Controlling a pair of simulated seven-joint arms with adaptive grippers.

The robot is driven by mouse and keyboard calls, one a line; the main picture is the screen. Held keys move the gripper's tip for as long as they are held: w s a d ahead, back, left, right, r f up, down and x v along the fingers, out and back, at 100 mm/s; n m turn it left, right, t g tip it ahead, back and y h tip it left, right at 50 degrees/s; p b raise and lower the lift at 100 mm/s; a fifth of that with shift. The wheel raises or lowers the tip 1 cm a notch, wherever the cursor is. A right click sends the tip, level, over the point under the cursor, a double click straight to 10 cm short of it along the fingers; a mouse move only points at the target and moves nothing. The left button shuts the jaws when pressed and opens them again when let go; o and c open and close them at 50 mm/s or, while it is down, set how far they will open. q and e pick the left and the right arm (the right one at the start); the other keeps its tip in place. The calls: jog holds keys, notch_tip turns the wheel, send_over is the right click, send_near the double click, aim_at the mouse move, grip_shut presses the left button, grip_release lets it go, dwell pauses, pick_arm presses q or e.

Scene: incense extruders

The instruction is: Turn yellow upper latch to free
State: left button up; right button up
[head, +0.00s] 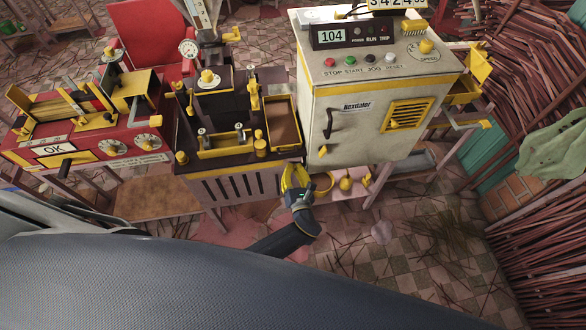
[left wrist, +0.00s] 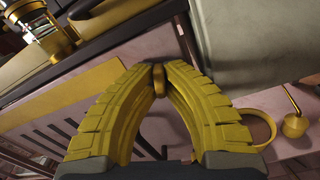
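A yellow latch (head: 323,150) sits at the lower left of the pale cabinet's front, below a black handle. I cannot tell whether it is the upper latch, or make out another for certain. My left gripper (head: 295,172) has yellow fingers and is below and left of this latch, by the cabinet's lower left corner. In the left wrist view the two fingertips (left wrist: 158,70) come together, with a small dark yellow piece between them. I cannot tell what that piece is. No hold on a latch is clear. My right gripper is not in view.
The pale cabinet (head: 360,100) stands right of a dark bench machine (head: 220,160) with yellow fittings. A red machine (head: 90,150) is at the left. A yellow ring (head: 323,184) and several yellow bulb-shaped pieces are on a low shelf under the cabinet. Stick bundles (head: 545,210) fill the right side.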

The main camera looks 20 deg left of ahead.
pick_arm(q)
jog(key=shift+o, duration=1.1)
jog(key=v, duration=1.2)
